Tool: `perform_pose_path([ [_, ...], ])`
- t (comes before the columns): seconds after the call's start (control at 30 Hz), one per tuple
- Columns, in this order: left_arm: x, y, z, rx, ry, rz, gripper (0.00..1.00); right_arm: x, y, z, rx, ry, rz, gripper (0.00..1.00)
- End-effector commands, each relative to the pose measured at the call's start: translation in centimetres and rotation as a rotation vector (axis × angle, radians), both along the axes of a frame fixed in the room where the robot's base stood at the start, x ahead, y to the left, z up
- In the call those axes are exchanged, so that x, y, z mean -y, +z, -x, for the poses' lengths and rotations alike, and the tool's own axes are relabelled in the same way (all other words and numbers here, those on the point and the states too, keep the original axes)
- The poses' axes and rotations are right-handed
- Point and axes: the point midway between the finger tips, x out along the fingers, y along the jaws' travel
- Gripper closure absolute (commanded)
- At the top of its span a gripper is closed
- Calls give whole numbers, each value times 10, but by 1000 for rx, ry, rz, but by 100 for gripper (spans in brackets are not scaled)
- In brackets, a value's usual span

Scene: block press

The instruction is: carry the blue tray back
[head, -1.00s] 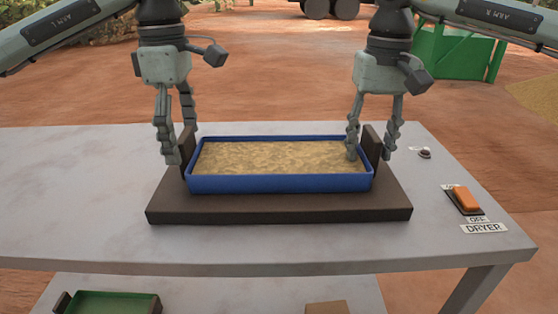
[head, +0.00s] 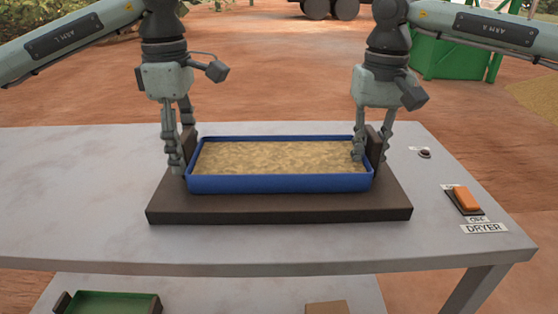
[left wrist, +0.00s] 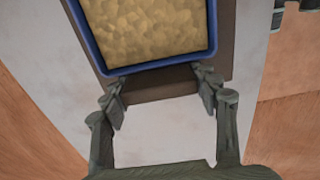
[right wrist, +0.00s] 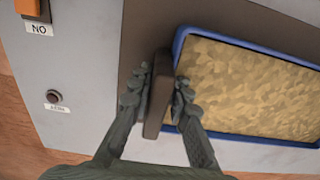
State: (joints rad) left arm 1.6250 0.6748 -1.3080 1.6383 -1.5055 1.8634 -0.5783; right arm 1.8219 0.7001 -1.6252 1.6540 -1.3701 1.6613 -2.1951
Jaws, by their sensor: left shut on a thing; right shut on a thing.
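The blue tray (head: 280,184), full of a tan grainy fill (head: 275,157), sits level on a dark slab (head: 280,208) on the table. It has a dark upright handle at each end. My right gripper (head: 371,154) is shut on the right handle, with one finger inside the tray and one outside. The right wrist view shows that handle (right wrist: 157,95) between the fingers. The left handle is mostly hidden by the left fingers.
The grey table (head: 80,190) is clear to the left. At the right are an orange dryer switch (head: 466,199) and a small round button (head: 424,153). A green tray (head: 110,303) and a brown block (head: 327,307) lie on the lower shelf. A green bin (head: 450,55) stands behind.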

Motion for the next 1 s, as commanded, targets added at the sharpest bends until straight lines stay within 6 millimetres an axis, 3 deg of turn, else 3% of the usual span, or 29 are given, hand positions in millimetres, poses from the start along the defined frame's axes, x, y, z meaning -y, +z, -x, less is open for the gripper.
perform_pose_path([
  [0.03,0,0,0,0,0,0,78,0,0,0,0,-1,1,100],
  [0.23,0,0,0,0,0,0,100,0,0,0,0,-1,1,100],
  [0.57,0,5,0,3,0,1,100,0,5,-1,3,-1,0,100],
  [1.0,0,45,0,2,0,1,100,0,45,-1,2,-1,0,100],
])
